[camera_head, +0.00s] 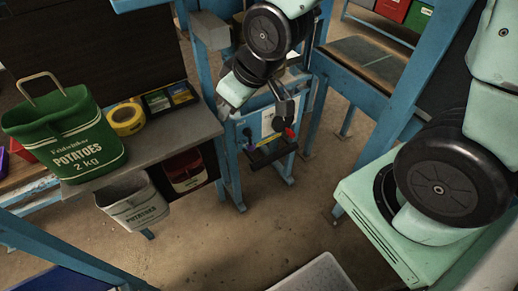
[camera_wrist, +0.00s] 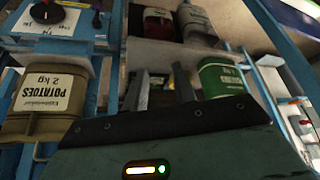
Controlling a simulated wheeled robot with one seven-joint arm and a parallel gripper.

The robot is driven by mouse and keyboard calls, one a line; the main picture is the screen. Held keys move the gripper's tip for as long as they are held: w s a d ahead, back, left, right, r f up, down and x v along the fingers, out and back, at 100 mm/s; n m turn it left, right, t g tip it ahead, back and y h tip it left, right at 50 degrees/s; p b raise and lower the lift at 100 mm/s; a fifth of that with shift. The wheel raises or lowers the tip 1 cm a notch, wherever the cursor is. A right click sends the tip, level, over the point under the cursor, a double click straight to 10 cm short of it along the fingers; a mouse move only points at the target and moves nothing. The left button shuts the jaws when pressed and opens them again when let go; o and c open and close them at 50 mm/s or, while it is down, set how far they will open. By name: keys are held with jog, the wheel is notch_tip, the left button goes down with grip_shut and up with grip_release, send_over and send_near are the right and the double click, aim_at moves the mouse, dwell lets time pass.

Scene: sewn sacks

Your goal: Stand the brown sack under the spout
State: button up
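The brown sack (camera_wrist: 40,100), printed "POTATOES 2 kg", shows at the left of the wrist view, where its lettering is upside down. I cannot pick it out in the head view, where my arm covers part of the blue frame. My gripper (camera_wrist: 161,76) has its two fingers apart with nothing between them; the sack is beside it, clear of the fingers. The spout is not clear in either view.
A green potato sack (camera_head: 70,135) with a handle stands on the grey shelf (camera_head: 165,140), near yellow tape (camera_head: 126,118). A white sack (camera_head: 133,203) and a red sack (camera_head: 185,170) are below. A panel with a red knob (camera_head: 288,132) is on the blue frame.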

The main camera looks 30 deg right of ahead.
jog(key=s+a+r+n+g+h, duration=0.1)
jog(key=s+r+g, duration=0.1)
jog(key=s, duration=0.6)
jog(key=s+a+r+n+g+h, duration=0.1)
jog(key=s+a+r+g, duration=0.1)
jog(key=s, duration=0.6)
jog(key=shift+s+g, duration=0.15)
jog(key=shift+g, duration=0.25)
